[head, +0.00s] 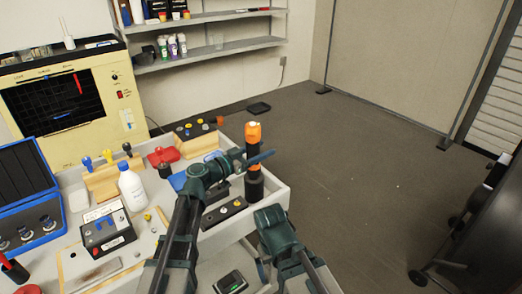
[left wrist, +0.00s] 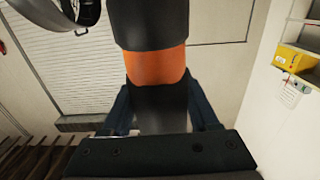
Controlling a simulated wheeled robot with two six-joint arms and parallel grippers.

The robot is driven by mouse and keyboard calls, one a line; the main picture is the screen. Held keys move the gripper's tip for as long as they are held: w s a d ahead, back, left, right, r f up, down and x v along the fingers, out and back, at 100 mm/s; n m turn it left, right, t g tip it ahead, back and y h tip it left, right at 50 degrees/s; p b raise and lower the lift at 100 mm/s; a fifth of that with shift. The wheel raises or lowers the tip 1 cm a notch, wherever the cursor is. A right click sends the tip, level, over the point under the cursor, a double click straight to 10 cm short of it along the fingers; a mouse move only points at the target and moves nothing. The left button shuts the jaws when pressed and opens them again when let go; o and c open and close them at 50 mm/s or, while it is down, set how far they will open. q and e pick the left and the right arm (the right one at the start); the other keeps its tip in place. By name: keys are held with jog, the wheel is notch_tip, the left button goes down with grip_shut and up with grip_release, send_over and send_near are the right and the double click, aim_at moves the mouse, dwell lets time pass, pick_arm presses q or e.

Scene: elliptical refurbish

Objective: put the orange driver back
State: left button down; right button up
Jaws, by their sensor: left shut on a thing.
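The orange driver (head: 253,132) is upright at the right edge of the white cart, with an orange section near its top. My left gripper (head: 260,158) is shut on its dark part below the orange. A black cylindrical part (head: 254,184) shows below the fingers; I cannot tell whether it is the driver or a holder. In the left wrist view, the driver's orange band (left wrist: 156,66) lies between dark sections, with the fingers at both sides lower down. My right arm is at the lower middle of the head view; its jaw state is unclear.
A wooden rack (head: 101,184) with blue, yellow and black handles stands on the cart's left. A white bottle (head: 131,188), a boxed meter (head: 106,229) and an open blue case (head: 24,190) crowd the cart. Open floor (head: 345,170) lies to the right.

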pick_arm(q)
jog(key=shift+f, duration=0.15)
jog(key=shift+f+b, duration=0.45)
jog(key=shift+b, duration=0.05)
jog(key=shift+c, duration=0.3)
grip_release()
jog(key=v, duration=1.4)
jog(key=shift+w+d+r, duration=0.1)
jog(key=shift+d, duration=0.05)
jog(key=x, duration=1.3)
jog(key=shift+w+d, duration=0.2)
jog(key=shift+d, duration=0.05)
